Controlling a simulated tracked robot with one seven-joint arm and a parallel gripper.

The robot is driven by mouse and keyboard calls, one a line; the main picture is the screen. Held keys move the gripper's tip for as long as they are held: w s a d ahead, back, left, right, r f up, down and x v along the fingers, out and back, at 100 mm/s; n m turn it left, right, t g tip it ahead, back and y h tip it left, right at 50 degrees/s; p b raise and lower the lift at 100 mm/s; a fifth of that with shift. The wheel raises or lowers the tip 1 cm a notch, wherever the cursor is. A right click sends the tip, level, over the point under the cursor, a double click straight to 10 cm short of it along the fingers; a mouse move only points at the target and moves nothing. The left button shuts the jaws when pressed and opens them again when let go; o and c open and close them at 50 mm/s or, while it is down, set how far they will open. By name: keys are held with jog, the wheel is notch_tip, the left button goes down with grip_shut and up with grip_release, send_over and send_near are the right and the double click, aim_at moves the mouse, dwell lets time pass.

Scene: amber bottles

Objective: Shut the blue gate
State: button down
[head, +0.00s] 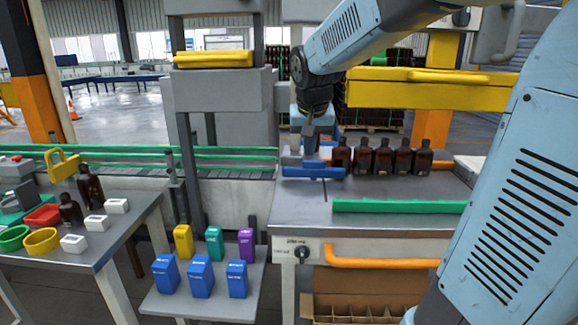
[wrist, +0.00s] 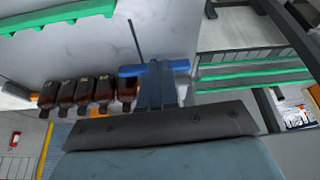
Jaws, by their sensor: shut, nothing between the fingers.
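The blue gate (head: 313,171) is a short blue bar on the grey worktop, at the end of the conveyor and left of the row of amber bottles (head: 383,158). My gripper (head: 309,152) is shut and empty, pointing down just behind the gate in the head view. In the wrist view, the shut gripper (wrist: 157,68) overlaps the middle of the blue gate (wrist: 128,71), so part of the bar is hidden. I cannot tell whether they touch. A thin dark line (head: 325,190) runs across the worktop beside the gate.
A green rail (head: 398,206) lies along the worktop's front, and a yellow beam (head: 430,90) spans above the bottles. The conveyor (head: 232,168) enters from the left. A side table (head: 98,254) holds bins and bottles. Bare worktop (head: 297,207) lies in front of the gate.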

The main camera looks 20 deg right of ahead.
jog(key=w+a+f, duration=0.1)
jog(key=w+f, duration=0.2)
jog(key=w, duration=0.5)
jog(key=m, duration=0.1)
send_near(295, 177)
jog(key=f, duration=0.1)
jog(key=s+f, duration=0.2)
jog(key=f, duration=0.1)
jog(key=shift+s+a, duration=0.1)
jog(key=shift+a, duration=0.3)
jog(key=shift+w+d+r, duration=0.1)
jog(key=shift+w+d, duration=0.1)
jog(key=shift+w, duration=0.4)
jog(key=shift+w+d, duration=0.15)
jog(key=shift+w, duration=0.4)
jog(key=shift+w+d, duration=0.25)
jog(key=shift+w, duration=0.5)
